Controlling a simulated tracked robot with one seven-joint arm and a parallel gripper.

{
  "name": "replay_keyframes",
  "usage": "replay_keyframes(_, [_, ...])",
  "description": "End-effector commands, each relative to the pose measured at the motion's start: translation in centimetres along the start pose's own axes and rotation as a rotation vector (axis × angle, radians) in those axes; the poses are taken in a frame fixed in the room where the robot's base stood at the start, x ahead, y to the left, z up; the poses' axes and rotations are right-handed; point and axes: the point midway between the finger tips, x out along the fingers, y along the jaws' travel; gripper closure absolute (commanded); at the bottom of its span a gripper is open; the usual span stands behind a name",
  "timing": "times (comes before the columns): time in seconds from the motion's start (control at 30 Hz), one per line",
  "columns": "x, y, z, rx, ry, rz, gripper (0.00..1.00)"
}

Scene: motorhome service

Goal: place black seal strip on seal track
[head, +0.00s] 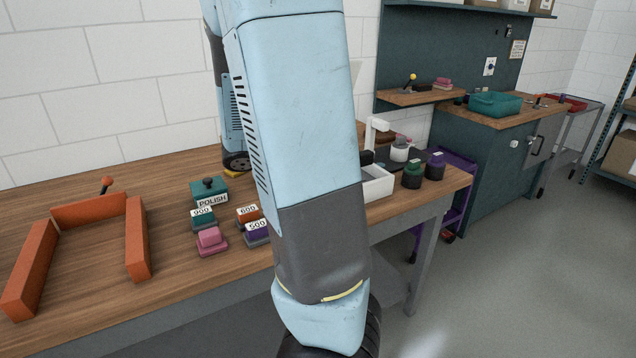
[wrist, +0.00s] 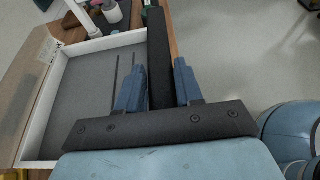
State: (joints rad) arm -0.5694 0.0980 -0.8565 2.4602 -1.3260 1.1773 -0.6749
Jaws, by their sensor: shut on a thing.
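In the wrist view my gripper (wrist: 159,70) has its two blue fingers shut on a long black seal strip (wrist: 158,45). The strip runs from between the fingers toward the top of the picture, over the right side of a white-rimmed tray with a grey floor. The tray's white rim (wrist: 100,43) shows in the wrist view, and two thin dark parallel lines (wrist: 115,75) mark its floor. I cannot tell for sure whether these lines are the seal track, or whether the strip touches the tray. In the head view my arm hides the gripper and strip; part of the white tray (head: 379,190) shows.
An orange three-sided frame (head: 92,213) and labelled blocks, including a teal POLISH one (head: 208,190), lie on the wooden bench (head: 175,262). Green (head: 412,178) and purple (head: 435,168) containers stand right of the tray, near the bench edge. Open floor lies beyond.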

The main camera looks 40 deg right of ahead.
Motion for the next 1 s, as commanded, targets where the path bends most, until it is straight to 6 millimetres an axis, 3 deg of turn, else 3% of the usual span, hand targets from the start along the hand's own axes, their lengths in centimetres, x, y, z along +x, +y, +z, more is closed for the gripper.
replay_keyframes(0.7, [4.3,7.6,-2.2,-0.003,-0.004,0.004,0.96])
replay_keyframes(1.0, [6.3,9.9,-4.7,-0.005,-0.004,0.005,0.96])
